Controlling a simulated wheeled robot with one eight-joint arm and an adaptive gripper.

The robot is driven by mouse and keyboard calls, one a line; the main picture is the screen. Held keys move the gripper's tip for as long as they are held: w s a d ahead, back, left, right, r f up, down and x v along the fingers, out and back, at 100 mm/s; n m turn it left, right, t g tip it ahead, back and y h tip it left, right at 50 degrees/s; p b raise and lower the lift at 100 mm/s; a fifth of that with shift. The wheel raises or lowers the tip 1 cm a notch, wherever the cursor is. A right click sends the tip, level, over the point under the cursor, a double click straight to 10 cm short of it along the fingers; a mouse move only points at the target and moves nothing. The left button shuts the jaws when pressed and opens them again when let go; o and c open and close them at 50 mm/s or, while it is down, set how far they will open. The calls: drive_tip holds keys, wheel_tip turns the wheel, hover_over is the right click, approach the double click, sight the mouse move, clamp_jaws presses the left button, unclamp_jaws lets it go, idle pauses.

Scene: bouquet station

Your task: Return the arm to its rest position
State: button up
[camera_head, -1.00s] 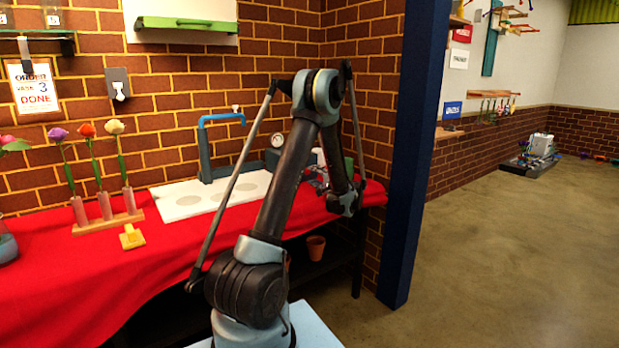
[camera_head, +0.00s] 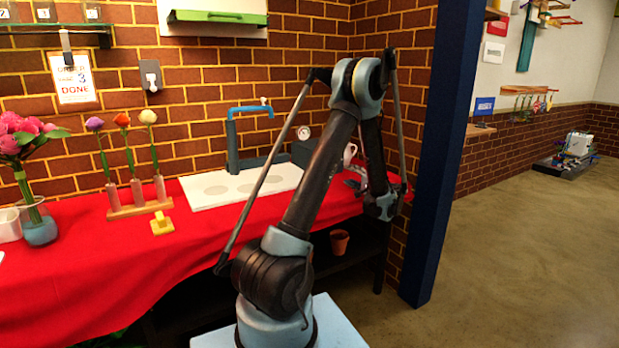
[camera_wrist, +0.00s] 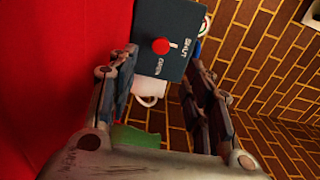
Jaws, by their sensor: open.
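My arm rises at the center of the head view and bends down at its elbow beside the red-covered table (camera_head: 90,270). My gripper (camera_head: 356,183) is partly hidden behind the arm links, over the table's right end. In the wrist view my gripper (camera_wrist: 162,66) is open, with its two fingers spread apart and nothing between them. Beyond the fingers is a dark teal panel (camera_wrist: 178,22) marked SHUT and OPEN with a red knob (camera_wrist: 160,46). A white mug (camera_wrist: 148,90) shows beyond the fingers, apart from them.
Three single flowers stand in a wooden rack (camera_head: 140,209), with a small yellow piece (camera_head: 162,224) in front. A pink bouquet stands in a vase (camera_head: 40,228) at left. A white board (camera_head: 240,186) lies behind the arm. A blue post (camera_head: 440,160) stands close right; open floor (camera_head: 530,240) lies beyond.

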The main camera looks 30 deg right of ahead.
drive_tip(key=w+a+r, duration=0.1)
drive_tip(key=a, duration=0.2)
drive_tip(key=w+a+r+n+g+y, duration=0.1)
drive_tip(key=w+a, duration=0.1)
drive_tip(key=a, duration=0.2)
drive_tip(key=w+a+r+n+g+y, duration=0.1)
drive_tip(key=a, duration=0.3)
drive_tip(key=shift+w+r, duration=0.1)
drive_tip(key=shift+w, duration=0.2)
drive_tip(key=a+r+n+g+y, duration=0.25)
drive_tip(key=a+n+g, duration=0.3)
drive_tip(key=a, duration=1.55)
drive_tip(key=s+a+f+n+g+h, duration=0.1)
drive_tip(key=s+a+n+g, duration=0.1)
drive_tip(key=s+a, duration=0.5)
drive_tip(key=s+a+n+g, duration=0.1)
drive_tip(key=s+a+g, duration=0.25)
drive_tip(key=a, duration=0.55)
drive_tip(key=s+a+f+n+g+h, duration=0.1)
drive_tip(key=s+f+n, duration=0.1)
drive_tip(key=s, duration=0.6)
drive_tip(key=s+a+f+n+g+h, duration=0.1)
drive_tip(key=s+a+f+n+h, duration=0.1)
drive_tip(key=s, duration=0.5)
drive_tip(key=s+a+f+n+h, duration=0.2)
drive_tip(key=s+f, duration=0.2)
drive_tip(key=s, duration=0.4)
drive_tip(key=shift+s+f+g, duration=0.15)
drive_tip(key=shift+s+g, duration=0.15)
drive_tip(key=shift+g, duration=0.1)
